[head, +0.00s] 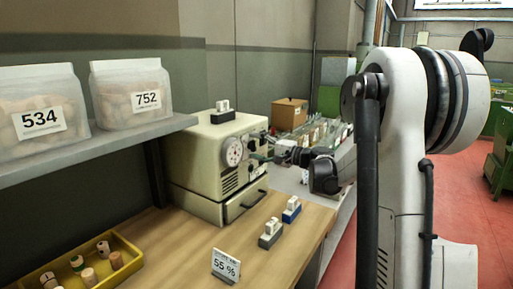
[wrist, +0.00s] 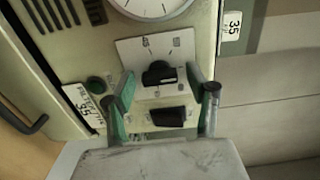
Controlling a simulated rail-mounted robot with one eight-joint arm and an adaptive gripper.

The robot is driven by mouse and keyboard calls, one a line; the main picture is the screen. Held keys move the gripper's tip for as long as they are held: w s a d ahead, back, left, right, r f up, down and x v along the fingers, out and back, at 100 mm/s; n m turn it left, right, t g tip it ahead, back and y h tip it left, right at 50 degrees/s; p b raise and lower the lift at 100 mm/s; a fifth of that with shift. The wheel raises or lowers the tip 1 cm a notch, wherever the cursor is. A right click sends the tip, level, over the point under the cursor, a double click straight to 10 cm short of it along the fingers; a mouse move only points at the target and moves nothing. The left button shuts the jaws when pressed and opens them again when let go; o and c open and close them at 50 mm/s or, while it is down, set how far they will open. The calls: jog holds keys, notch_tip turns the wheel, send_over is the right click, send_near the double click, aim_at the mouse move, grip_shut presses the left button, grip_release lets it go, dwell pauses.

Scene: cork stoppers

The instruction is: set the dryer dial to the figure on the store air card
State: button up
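The store air card (head: 226,266) stands on the wooden bench and reads 55 %. The dryer (head: 200,155) is a cream box with a round white gauge. In the wrist view its black dial (wrist: 159,73) sits on a white plate (wrist: 128,50) with small marks around it, too small to read. My gripper (wrist: 160,80) is open, with its green fingers on either side of the dial and gaps showing. In the head view my gripper (head: 268,149) is at the dryer's front, where it hides the dial.
A yellow tray (head: 128,261) of corks and two small blocks (head: 271,232) (head: 291,209) are on the bench. A shelf (head: 100,146) holds bags marked 534 and 752.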

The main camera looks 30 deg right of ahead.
jog(key=v, duration=1.2)
dwell(0.4)
jog(key=s+a+f+n+g+h, duration=0.1)
jog(key=s+a+f+n+g, duration=0.2)
jog(key=a, duration=0.8)
jog(key=s+a+n+g+h, duration=0.1)
jog(key=s+a+n+g, duration=0.15)
jog(key=s+a, duration=0.55)
jog(key=s+a+f+n+g+h, duration=0.1)
jog(key=s+a+f+n+h, duration=0.2)
jog(key=s, duration=0.6)
jog(key=s+a+f+n+g+h, duration=0.2)
jog(key=s+a, duration=0.4)
jog(key=s, duration=0.3)
notch_tip(320, 180, down, 3)
jog(key=shift+r+n+h, duration=0.1)
jog(key=shift+n+h, duration=0.6)
jog(key=shift+n, duration=0.25)
jog(key=shift+s, duration=0.1)
jog(key=shift+c, duration=0.6)
